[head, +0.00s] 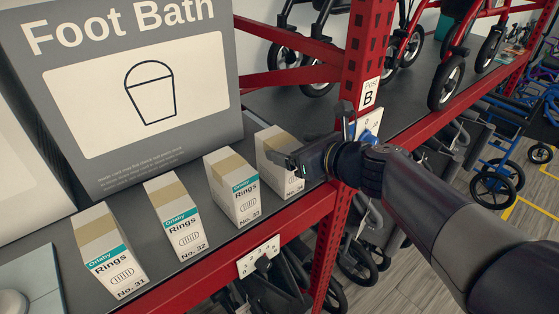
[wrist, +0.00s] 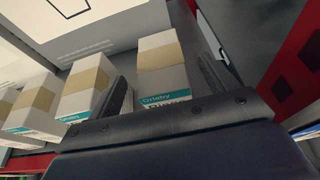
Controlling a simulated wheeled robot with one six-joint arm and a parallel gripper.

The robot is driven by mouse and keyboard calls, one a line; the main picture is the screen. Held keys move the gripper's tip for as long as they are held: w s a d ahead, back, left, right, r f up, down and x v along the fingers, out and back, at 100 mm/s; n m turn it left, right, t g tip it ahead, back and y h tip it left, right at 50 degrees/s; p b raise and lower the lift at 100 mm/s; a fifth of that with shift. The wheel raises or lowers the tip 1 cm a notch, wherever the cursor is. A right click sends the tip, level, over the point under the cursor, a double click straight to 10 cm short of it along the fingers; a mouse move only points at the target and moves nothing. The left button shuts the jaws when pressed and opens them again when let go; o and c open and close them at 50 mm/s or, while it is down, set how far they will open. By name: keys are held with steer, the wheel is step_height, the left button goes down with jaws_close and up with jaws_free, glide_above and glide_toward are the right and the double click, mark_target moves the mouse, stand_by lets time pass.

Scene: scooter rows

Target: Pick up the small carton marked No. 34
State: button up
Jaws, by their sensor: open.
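The small carton No. 34 (head: 268,141) is white with a tan band, and stands upright at the right end of a row on the dark shelf. Its front is partly covered by my gripper (head: 296,162) in the head view, though the number shows low down. In the wrist view my gripper (wrist: 162,70) is open, with one finger on each side of the carton No. 34 (wrist: 160,59). The carton's lower front is hidden behind the gripper body. I cannot tell whether either finger touches it.
Carton No. 33 (head: 231,184) stands close on the left, with No. 32 (head: 174,215) and No. 31 (head: 105,250) further left. A large Foot Bath box (head: 137,85) stands behind. A red post (head: 367,60) rises just right of my gripper.

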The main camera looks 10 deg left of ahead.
mark_target(283, 143)
steer(key=shift+x, duration=2.65)
steer(key=shift+r, duration=0.1)
steer(key=shift+c, duration=0.4)
steer(key=c, duration=1.5)
steer(key=shift+o, duration=0.2)
